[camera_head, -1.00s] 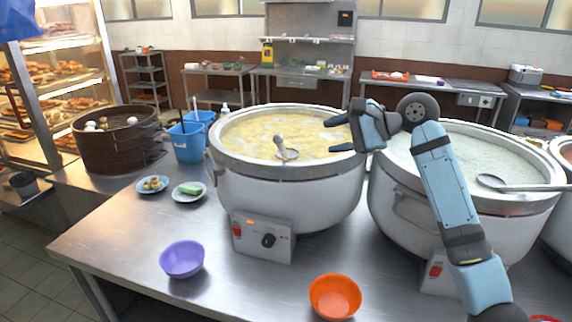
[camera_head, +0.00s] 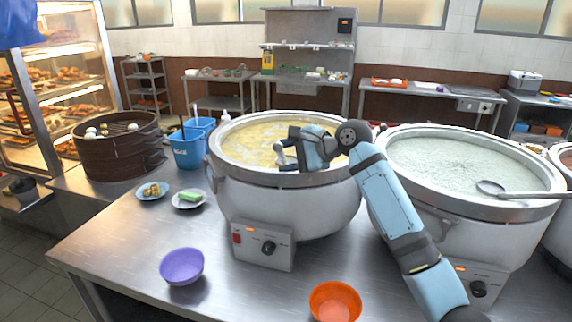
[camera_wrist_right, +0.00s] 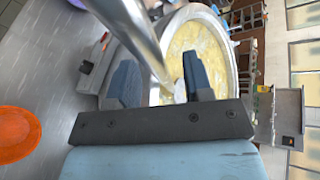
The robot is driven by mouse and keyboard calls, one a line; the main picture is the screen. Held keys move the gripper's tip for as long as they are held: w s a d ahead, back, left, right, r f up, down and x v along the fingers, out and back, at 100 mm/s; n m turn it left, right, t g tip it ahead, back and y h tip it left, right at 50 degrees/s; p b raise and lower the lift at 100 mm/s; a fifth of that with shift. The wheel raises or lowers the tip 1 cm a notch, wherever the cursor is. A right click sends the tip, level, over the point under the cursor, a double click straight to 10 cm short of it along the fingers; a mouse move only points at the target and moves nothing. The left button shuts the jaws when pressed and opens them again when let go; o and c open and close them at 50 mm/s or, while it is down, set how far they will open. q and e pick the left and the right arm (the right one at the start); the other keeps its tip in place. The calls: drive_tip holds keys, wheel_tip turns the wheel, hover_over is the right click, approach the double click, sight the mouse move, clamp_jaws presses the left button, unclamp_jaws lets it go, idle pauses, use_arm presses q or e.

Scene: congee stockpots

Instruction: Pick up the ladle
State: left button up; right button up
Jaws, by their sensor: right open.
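A metal ladle (camera_head: 279,154) rests in the left stockpot (camera_head: 232,190), which is full of yellow congee; my right gripper partly hides it in the head view. In the right wrist view the ladle's shiny handle (camera_wrist_right: 135,30) runs from the top edge down to between the fingers. Contact cannot be told. My left gripper is out of view.
A second stockpot (camera_head: 420,205) with pale congee stands to the right, with another ladle (camera_head: 492,187) across its rim. A purple bowl (camera_head: 182,266) and an orange bowl (camera_head: 334,301) sit in front. Small plates, blue containers (camera_head: 188,150) and a steamer (camera_head: 112,150) stand left.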

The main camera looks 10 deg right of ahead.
drive_tip(key=shift+w+a+f, duration=0.25)
drive_tip(key=shift+w+a, duration=0.05)
drive_tip(key=shift+a, duration=0.2)
drive_tip(key=shift+d, duration=0.1)
clamp_jaws()
